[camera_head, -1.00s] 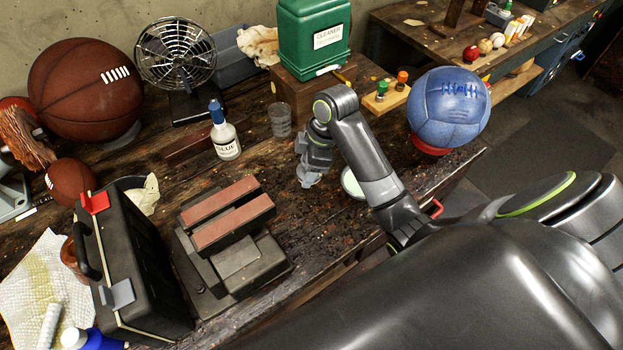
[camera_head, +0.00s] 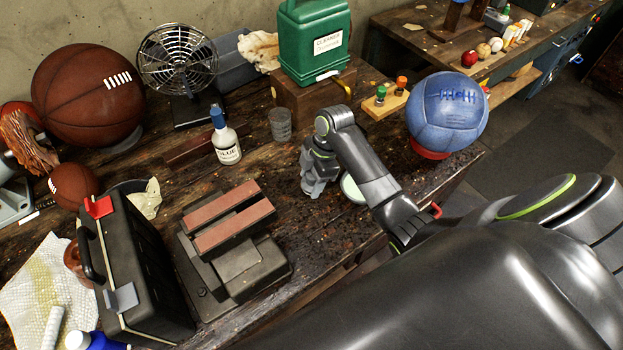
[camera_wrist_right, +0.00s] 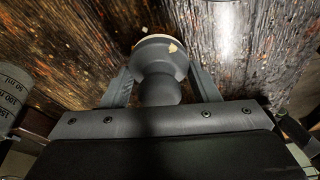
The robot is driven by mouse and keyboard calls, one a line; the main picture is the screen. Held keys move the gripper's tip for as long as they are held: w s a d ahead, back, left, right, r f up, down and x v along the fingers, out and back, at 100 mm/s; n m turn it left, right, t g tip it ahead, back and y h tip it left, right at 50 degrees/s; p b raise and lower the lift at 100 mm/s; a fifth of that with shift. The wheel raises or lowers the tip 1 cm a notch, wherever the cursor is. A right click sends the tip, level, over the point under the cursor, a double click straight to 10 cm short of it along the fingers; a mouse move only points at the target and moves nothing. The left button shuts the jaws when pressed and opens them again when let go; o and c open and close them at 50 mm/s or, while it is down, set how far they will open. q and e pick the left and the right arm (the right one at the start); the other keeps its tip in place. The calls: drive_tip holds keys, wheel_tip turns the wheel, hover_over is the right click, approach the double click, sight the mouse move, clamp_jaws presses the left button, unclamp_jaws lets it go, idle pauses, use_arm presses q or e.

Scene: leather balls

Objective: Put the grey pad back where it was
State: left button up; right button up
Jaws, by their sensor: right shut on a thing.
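The grey pad shows in the right wrist view as a round grey piece with a narrower knob (camera_wrist_right: 160,78), between the two fingers of my right gripper (camera_wrist_right: 162,88). The fingers are shut on the knob. The pad's wide end has pale chipped spots and is close to the dark wooden bench; I cannot tell whether it touches. In the head view my right gripper (camera_head: 316,188) points down over the bench, right of the glue bottle, and mostly hides the pad. My left gripper is not in view.
A pale round dish (camera_head: 352,187) is close to the right of my gripper. A clear measuring cup (camera_head: 280,124) and a glue bottle (camera_head: 225,140) stand behind and left. A vise-like block (camera_head: 235,225) is at front left. A blue ball (camera_head: 447,112) sits at the right edge.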

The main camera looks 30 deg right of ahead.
drive_tip(key=shift+f, duration=0.5)
drive_tip(key=o, duration=0.9)
drive_tip(key=b+v, duration=0.1)
drive_tip(key=v, duration=0.8)
drive_tip(key=shift+w+b, duration=0.1)
drive_tip(key=shift+b, duration=0.3)
drive_tip(key=shift+p+v, duration=1)
drive_tip(key=shift+v, duration=0.6)
drive_tip(key=shift+a+f, duration=0.1)
